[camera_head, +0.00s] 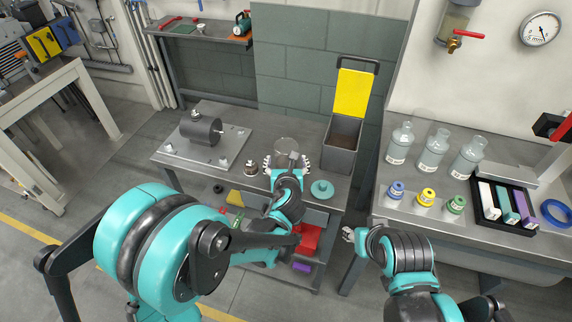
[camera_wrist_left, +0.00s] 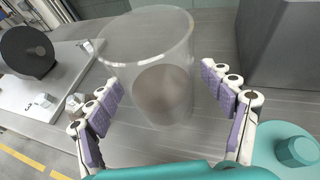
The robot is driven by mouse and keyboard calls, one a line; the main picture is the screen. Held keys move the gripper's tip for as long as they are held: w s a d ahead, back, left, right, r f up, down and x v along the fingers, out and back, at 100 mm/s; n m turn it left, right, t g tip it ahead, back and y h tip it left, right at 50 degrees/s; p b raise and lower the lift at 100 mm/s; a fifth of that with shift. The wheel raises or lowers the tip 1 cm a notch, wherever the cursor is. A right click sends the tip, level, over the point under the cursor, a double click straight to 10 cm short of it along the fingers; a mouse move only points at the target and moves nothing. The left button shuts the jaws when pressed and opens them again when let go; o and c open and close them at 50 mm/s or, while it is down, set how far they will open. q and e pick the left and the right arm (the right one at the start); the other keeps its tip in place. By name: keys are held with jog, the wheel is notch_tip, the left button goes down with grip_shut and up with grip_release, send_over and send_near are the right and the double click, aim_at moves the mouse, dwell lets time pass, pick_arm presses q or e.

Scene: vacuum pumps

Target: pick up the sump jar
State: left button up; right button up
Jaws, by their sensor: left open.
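My left gripper (camera_head: 287,162) is open on the near side of the jar. In the left wrist view its purple-padded fingers (camera_wrist_left: 165,95) are spread to either side of the jar, with gaps between pads and glass. My right gripper (camera_head: 348,235) is small and partly hidden by my right wrist, low beside the bench; its opening is unclear.
A teal lid (camera_head: 321,189) lies right of the jar, and a small metal fitting (camera_head: 250,168) stands left. A dark pump on a plate (camera_head: 202,130) is further left. A grey bin (camera_head: 341,146) with a yellow panel stands behind right. Glass bottles (camera_head: 434,152) stand on the right bench.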

pick_arm(q)
jog(key=shift+w+f, duration=0.1)
jog(key=shift+w, duration=0.1)
jog(key=shift+s, duration=0.1)
jog(key=shift+c, duration=0.9)
jog(key=c, duration=1.3)
jog(key=shift+o, duration=0.2)
jog(key=shift+r, duration=0.2)
